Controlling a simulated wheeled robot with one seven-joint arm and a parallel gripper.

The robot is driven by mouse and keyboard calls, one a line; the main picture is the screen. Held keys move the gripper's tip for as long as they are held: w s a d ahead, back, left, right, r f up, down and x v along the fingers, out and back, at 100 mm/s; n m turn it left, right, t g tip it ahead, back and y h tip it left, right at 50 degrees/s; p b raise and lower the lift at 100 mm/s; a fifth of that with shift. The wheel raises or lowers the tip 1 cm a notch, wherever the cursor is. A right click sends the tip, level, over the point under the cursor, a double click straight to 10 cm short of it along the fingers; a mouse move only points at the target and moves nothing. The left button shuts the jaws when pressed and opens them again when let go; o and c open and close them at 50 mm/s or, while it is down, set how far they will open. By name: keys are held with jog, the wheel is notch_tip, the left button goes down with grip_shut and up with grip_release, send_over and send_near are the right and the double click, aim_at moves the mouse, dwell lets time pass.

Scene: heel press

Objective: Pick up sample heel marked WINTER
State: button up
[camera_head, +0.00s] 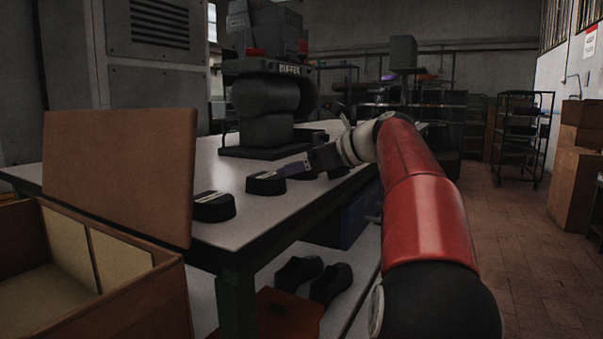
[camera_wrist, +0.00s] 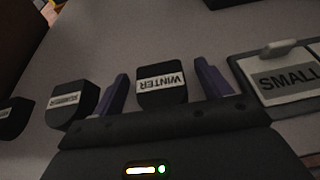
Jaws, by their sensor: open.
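The heel marked WINTER (camera_wrist: 163,99) is a black block with a white label that appears upside down in the wrist view. My gripper (camera_wrist: 161,78) is open, with one purple finger on each side of this heel. Gaps show between heel and fingers, and nothing is gripped. In the head view my gripper (camera_head: 296,169) is low over the bench, and it mostly hides the heel there. Another black heel (camera_wrist: 70,112) with a label too blurred to read surely lies to the left in the wrist view. A further dark heel (camera_wrist: 10,124) is cut by the left edge.
A plate marked SMALL (camera_wrist: 286,83) lies close to the right finger. In the head view, two black heels (camera_head: 213,208) (camera_head: 266,185) stand nearer on the bench (camera_head: 240,228). The press (camera_head: 270,105) stands behind. An open box (camera_head: 150,290) is at front left.

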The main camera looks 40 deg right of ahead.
jog(key=c, duration=1.1)
jog(key=shift+r, duration=0.2)
